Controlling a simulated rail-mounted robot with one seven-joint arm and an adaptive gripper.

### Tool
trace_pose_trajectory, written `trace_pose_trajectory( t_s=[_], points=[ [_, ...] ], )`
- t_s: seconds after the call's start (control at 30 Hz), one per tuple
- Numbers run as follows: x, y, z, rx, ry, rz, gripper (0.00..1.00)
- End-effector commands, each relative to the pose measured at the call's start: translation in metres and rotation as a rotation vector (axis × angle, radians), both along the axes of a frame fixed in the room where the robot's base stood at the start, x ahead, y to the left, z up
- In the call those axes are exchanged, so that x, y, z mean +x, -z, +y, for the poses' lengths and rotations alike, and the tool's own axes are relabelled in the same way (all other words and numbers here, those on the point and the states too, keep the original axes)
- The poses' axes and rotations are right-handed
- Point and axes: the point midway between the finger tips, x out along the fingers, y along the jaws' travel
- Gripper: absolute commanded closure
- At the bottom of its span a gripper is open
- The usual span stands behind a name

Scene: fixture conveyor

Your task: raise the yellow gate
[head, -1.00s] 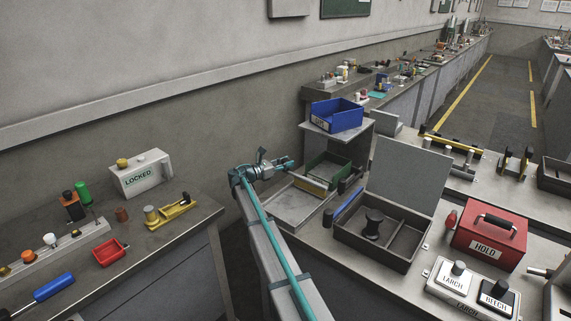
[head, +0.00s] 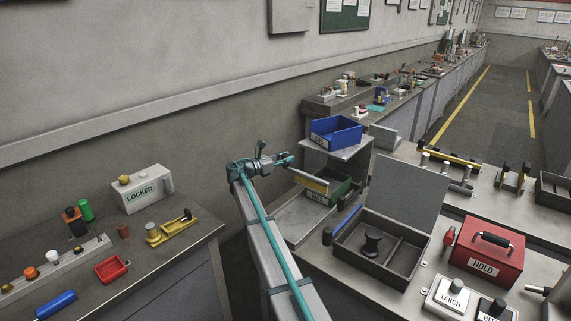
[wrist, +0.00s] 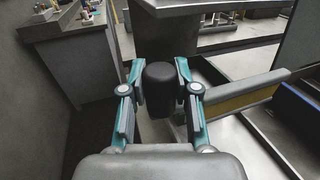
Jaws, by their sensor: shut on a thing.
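The yellow gate (head: 311,181) is a bar with a yellow face in front of the lower green bin. It slopes in the head view, its left end by my gripper higher than its right end. In the wrist view the gate (wrist: 240,101) reaches right from a black rounded handle (wrist: 161,84). My gripper (wrist: 160,72) has one teal finger on each side of this handle and is shut on it. In the head view my gripper (head: 287,160) is at the gate's left end; the handle is hard to make out there.
A blue bin (head: 336,130) sits on the shelf above the green bin (head: 342,190). A dark open-lid box (head: 345,243) stands to the right, with a red HOLD box (head: 488,254) beyond it. A bench (head: 195,237) with small parts is at the left.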

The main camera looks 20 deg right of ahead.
Motion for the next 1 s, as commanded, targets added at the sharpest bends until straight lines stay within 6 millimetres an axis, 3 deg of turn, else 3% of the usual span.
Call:
trace_pose_trajectory(
  t_s=[0.13, 0.17, 0.3, 0.33, 0.73, 1.0],
  points=[
    [0.002, -0.005, 0.000, -0.010, -0.003, -0.001, 1.00],
    [0.002, -0.005, 0.000, -0.010, -0.004, -0.001, 0.69],
    [0.002, -0.005, 0.000, -0.009, -0.003, -0.002, 0.45],
    [0.002, -0.004, 0.000, -0.008, -0.003, -0.002, 0.43],
    [0.000, -0.003, 0.006, -0.006, -0.003, -0.001, 0.43],
    [-0.005, -0.002, 0.047, -0.006, -0.006, -0.001, 0.43]
  ],
)
